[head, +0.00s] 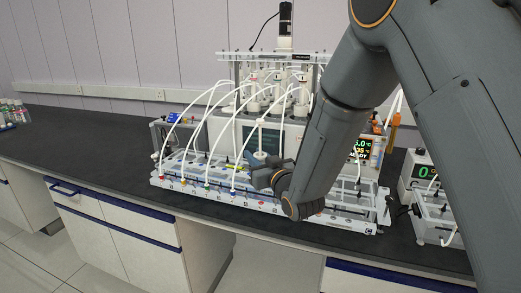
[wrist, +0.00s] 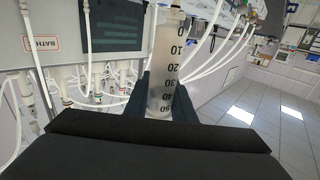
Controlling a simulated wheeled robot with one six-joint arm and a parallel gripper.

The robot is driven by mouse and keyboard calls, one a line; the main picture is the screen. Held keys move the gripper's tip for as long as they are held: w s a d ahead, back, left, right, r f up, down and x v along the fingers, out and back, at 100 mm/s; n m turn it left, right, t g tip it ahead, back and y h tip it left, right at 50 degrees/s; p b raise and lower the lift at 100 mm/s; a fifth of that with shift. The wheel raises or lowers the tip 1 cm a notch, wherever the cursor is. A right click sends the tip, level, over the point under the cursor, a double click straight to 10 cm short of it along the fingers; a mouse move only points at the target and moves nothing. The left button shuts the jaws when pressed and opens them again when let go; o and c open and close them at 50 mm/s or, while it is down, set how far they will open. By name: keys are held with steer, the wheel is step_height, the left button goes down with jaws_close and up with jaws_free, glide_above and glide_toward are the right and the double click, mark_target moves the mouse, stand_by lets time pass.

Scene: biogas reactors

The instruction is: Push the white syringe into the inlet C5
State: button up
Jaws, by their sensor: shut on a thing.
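The white syringe (wrist: 165,65) is a clear-white barrel with black graduation numbers, seen close up in the wrist view. My gripper (wrist: 162,92) is shut on it, with one dark finger on each side of the barrel. In the head view my gripper (head: 264,174) is over the front part of the reactor rig (head: 170,192), and a white syringe part (head: 261,136) stands up above it. The syringe's tip is hidden. Inlet C5 cannot be made out; no such label is readable, and my arm covers part of the rig's right side.
Several white tubes (head: 200,125) arch from the reactor vessels (head: 300,100) down to coloured ports along the rig's front, left of my gripper. A display unit (head: 424,171) stands at right. The dark bench (head: 80,140) is clear at left, with small bottles (head: 14,112) at its far end.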

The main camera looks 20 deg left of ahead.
steer(key=f+b, duration=0.1)
steer(key=f, duration=0.2)
steer(key=f+b, duration=0.1)
steer(key=f, duration=0.1)
steer(key=shift+w+b, duration=0.3)
steer(key=shift+s+d, duration=0.1)
stand_by(0.9)
steer(key=shift+f+b, duration=0.95)
steer(key=shift+f, duration=0.05)
stand_by(1.6)
steer(key=o, duration=1.1)
